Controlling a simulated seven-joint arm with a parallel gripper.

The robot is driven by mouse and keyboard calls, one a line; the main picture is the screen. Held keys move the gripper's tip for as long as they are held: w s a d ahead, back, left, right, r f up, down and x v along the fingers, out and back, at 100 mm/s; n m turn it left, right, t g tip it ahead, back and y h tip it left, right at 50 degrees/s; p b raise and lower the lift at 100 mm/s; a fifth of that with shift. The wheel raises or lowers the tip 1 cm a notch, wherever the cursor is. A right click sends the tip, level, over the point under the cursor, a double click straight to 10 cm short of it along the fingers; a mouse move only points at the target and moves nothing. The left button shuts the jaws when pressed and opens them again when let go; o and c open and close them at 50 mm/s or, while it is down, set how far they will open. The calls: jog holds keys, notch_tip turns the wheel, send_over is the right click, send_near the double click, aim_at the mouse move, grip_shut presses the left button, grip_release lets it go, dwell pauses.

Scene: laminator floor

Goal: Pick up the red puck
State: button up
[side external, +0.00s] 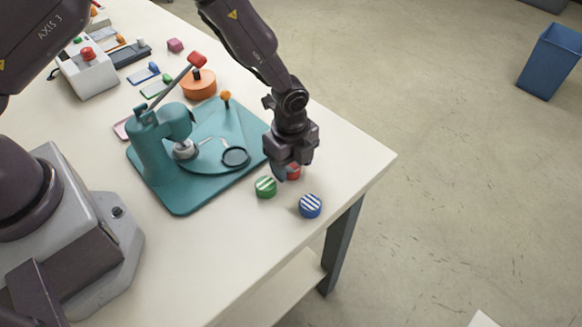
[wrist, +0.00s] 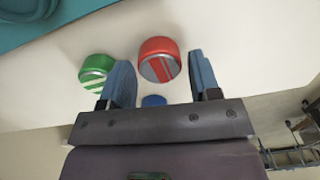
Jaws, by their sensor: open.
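The red puck (wrist: 160,60) has a grey striped face and sits on the table, between and just beyond my fingertips in the wrist view. In the side view only part of the red puck (side external: 294,172) shows beneath my gripper (side external: 285,172). My gripper (wrist: 163,75) is open, with its two blue-grey fingers apart and nothing held; I cannot tell whether a finger touches the puck. The green striped puck (side external: 265,187) is left of it, close to the left finger in the wrist view (wrist: 97,72). The blue striped puck (side external: 310,205) is nearer the table edge.
A teal press (side external: 185,205) with a lever and a magnifier stands left of the pucks. An orange round object (side external: 198,86), cards and a box with a red button (side external: 88,75) lie farther back. The table's right edge is close by. A blue bin (side external: 550,62) stands on the floor.

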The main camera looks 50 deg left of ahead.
jog(key=shift+f, duration=0.3)
jog(key=c, duration=0.7)
